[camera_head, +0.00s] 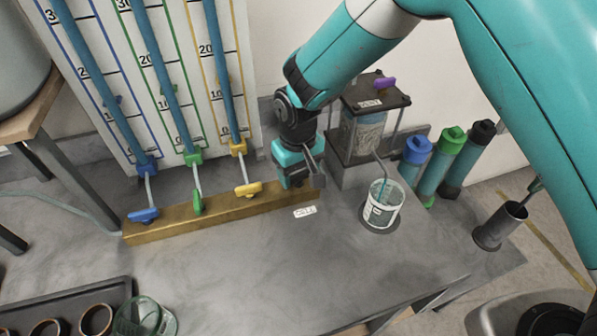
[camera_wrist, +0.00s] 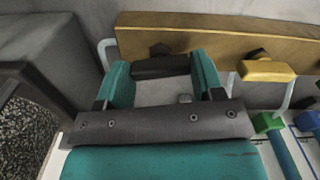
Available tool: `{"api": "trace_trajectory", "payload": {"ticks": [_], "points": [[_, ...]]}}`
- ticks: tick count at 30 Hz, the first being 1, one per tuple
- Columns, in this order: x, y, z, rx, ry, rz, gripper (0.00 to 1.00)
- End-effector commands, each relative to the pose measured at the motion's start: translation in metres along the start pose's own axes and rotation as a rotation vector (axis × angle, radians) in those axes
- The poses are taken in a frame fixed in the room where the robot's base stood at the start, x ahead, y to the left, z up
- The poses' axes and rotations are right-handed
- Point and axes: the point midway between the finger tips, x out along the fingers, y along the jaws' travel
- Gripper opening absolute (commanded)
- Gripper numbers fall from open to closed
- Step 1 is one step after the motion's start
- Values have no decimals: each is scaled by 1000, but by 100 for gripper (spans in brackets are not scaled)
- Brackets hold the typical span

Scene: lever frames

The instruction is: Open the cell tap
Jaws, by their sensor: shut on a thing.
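The cell tap has a black handle (camera_wrist: 160,67) on the brass manifold block (camera_head: 220,218); the block also shows in the wrist view (camera_wrist: 225,37). The handle lies lengthwise along the block. My gripper (camera_head: 298,183) points down at the block's right end and hides most of this tap in the head view. In the wrist view my gripper (camera_wrist: 164,78) has one teal finger at each end of the black handle and is shut on it. A white label (camera_head: 305,211) lies on the bench in front of the tap.
Blue (camera_head: 144,215), green (camera_head: 198,203) and yellow (camera_head: 248,189) taps stand along the block to the left. A beaker (camera_head: 382,206) stands right of my gripper, with a caged vessel (camera_head: 362,132) behind. The bench front is mostly clear.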

Motion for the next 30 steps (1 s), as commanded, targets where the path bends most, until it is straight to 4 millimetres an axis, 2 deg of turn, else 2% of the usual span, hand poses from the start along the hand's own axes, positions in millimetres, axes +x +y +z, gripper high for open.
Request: {"api": "trace_trajectory", "payload": {"ticks": [15, 30], "points": [[-1, 0, -1, -344, 2, 0, 38], [-1, 0, -1, -427, 2, 1, 38]]}}
